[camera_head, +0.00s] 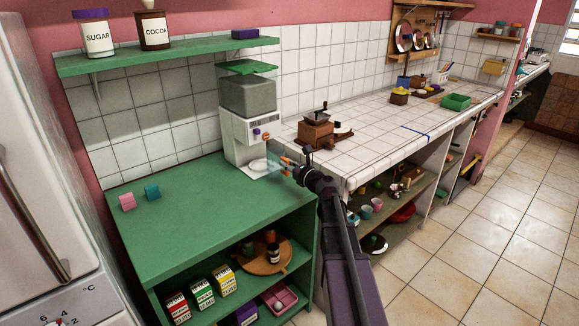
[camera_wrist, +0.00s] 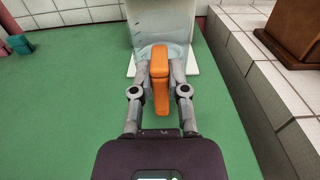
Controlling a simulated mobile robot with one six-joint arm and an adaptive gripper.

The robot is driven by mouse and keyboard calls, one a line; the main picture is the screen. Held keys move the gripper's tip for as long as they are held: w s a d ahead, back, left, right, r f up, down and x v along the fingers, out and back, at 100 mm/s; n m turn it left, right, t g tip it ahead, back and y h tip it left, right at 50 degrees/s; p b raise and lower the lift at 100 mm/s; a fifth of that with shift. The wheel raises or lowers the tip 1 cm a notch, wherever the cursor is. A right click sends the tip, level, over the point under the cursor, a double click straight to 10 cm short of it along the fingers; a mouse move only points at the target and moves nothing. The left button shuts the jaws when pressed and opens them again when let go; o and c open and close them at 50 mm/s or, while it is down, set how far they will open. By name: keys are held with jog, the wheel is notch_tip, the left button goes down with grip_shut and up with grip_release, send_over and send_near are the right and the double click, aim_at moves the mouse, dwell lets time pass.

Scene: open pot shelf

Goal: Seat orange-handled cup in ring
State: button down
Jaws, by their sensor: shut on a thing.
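The cup (camera_head: 274,161) looks clear and bluish, with an orange handle (camera_wrist: 160,82). My gripper (camera_wrist: 160,68) is shut on the handle, one finger on each side. In the head view my gripper (camera_head: 291,168) reaches in from the right and holds the cup at the front right of a white dispenser (camera_head: 243,132). A pale round shape, perhaps the ring (camera_head: 257,165), shows on the dispenser's white base, left of the cup. I cannot tell whether the cup touches the base or ring.
The green counter (camera_head: 190,213) is clear in front of the dispenser; pink (camera_head: 127,202) and teal (camera_head: 152,191) blocks sit at its left. A wooden grinder (camera_head: 315,130) stands on the tiled counter to the right. A green shelf (camera_head: 170,53) hangs above.

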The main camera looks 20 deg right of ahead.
jog(key=shift+f+x, duration=0.15)
jog(key=shift+x, duration=2.55)
jog(key=shift+f+x, duration=0.15)
jog(key=shift+x, duration=2.5)
jog(key=shift+f+b, duration=0.35)
jog(key=shift+b, duration=0.2)
jog(key=shift+f+b, duration=0.4)
jog(key=c, duration=0.6)
grip_release()
jog(key=shift+o, duration=0.2)
jog(key=shift+s, duration=0.1)
jog(key=shift+v, duration=5.95)
